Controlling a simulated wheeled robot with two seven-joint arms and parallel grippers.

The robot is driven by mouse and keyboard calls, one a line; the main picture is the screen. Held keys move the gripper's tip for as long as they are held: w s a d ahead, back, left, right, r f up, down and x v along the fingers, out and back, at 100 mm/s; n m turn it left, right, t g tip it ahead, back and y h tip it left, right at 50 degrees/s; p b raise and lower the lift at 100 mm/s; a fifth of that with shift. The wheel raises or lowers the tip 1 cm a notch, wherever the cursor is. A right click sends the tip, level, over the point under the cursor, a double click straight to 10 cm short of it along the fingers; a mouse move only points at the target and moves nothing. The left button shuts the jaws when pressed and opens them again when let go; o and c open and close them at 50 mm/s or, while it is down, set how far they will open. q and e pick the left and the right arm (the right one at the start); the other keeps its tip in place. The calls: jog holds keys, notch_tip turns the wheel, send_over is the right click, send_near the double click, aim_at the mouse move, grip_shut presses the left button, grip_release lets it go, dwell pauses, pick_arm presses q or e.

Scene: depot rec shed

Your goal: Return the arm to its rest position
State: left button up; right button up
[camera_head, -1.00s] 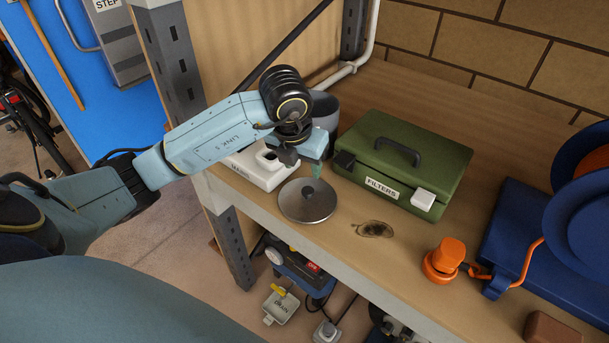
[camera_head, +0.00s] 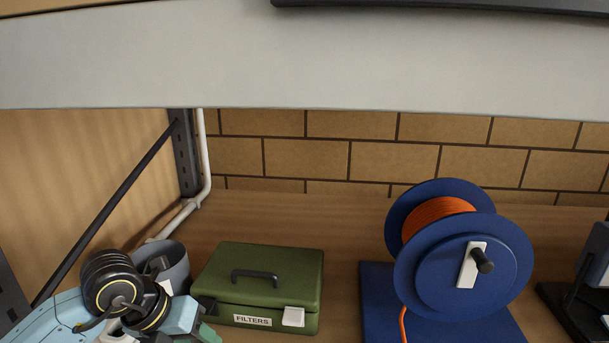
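My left arm comes in at the lower left, with its black wrist joint and light blue links in front of a grey cup (camera_head: 174,262). My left gripper (camera_head: 200,331) is only partly in view at the bottom edge, just left of the green FILTERS box (camera_head: 295,264). Its fingertips are cut off or hidden, so I cannot tell whether it is open or shut. My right gripper is not in view.
A blue cable reel (camera_head: 440,275) with orange cable stands on the wooden shelf (camera_head: 345,225) at the right. A dark object (camera_head: 580,300) is at the right edge. A grey shelf beam (camera_head: 300,60) crosses above. A white pipe (camera_head: 203,160) runs along the left corner.

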pick_arm(q)
jog(key=s+d+r+h, duration=0.2)
jog(key=d+r+h, duration=0.1)
jog(key=d+h, duration=0.3)
jog(key=s+d+r+h, duration=0.2)
jog(key=d+r+h, duration=0.1)
jog(key=d, duration=0.4)
notch_tip(320, 180, up, 10)
jog(key=w+a+r+n+t+h, duration=0.15)
jog(key=n+t+h, duration=0.35)
jog(key=n+t, duration=0.55)
jog(key=a+f+n+t+y, duration=0.4)
jog(key=a+f+n+y, duration=0.95)
jog(key=n+y, duration=0.7)
jog(key=s+d+f+n+g+h, duration=0.1)
jog(key=s+f+n+g+h, duration=0.2)
jog(key=s+f+g, duration=1.4)
jog(key=s+f+t+b, duration=0.1)
jog(key=s+f+b, duration=0.1)
jog(key=f, duration=1.3)
jog(key=s+f+b, duration=0.2)
jog(key=f, duration=1.3)
jog(key=s+a+f+b, duration=0.3)
jog(key=s+f+b, duration=0.1)
jog(key=s+f, duration=1.2)
notch_tip(320, 180, down, 2)
jog(key=shift+s+f+g, duration=0.1)
jog(key=shift+s+g, duration=0.1)
jog(key=shift+g, duration=0.25)
